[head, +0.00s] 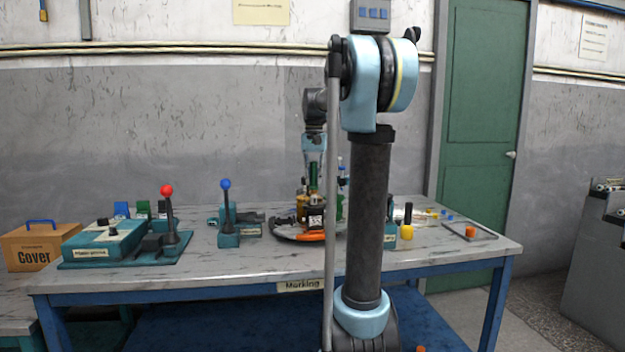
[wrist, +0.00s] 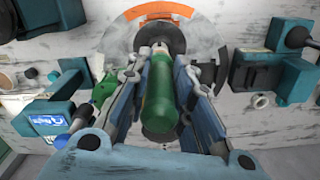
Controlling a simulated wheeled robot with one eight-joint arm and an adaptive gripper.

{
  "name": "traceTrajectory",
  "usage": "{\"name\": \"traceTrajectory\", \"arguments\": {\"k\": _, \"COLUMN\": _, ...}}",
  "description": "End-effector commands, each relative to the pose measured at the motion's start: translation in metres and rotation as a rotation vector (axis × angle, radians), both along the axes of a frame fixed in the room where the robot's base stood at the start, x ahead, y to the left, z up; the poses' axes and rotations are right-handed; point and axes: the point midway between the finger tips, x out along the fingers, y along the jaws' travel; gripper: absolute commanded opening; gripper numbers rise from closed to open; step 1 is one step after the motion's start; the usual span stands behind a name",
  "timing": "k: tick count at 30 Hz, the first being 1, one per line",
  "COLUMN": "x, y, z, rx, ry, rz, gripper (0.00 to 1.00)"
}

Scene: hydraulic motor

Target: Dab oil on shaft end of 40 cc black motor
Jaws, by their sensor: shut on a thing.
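My gripper (wrist: 160,95) is shut on a green bottle (wrist: 160,100), with one finger on each side. In the head view the bottle (head: 313,177) shows upright below my wrist, above the middle of the workbench. In the wrist view its narrow pale tip points at a dark round body (wrist: 150,33), which may be the black motor; no label shows on it. The dark body is on a round grey plate with an orange segment (wrist: 160,14). I cannot tell whether the tip touches it. The shaft end is hidden behind the bottle and fingers.
The workbench (head: 270,264) holds a teal control box (head: 105,240), a red-knob lever (head: 169,215) and a blue-knob lever (head: 227,215) on the left. A yellow bottle (head: 407,220) and a tray with an orange piece (head: 470,231) are on the right. My arm hides part of the middle.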

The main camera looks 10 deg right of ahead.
Motion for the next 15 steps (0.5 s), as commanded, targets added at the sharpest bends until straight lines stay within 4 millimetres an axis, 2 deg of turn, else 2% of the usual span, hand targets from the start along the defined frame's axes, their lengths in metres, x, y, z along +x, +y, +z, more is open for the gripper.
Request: {"name": "traceTrajectory", "arguments": {"k": 15, "x": 0.0001, "y": 0.0011, "z": -0.0032, "rx": 0.000, "ry": 0.000, "rz": 0.001, "gripper": 0.00}}
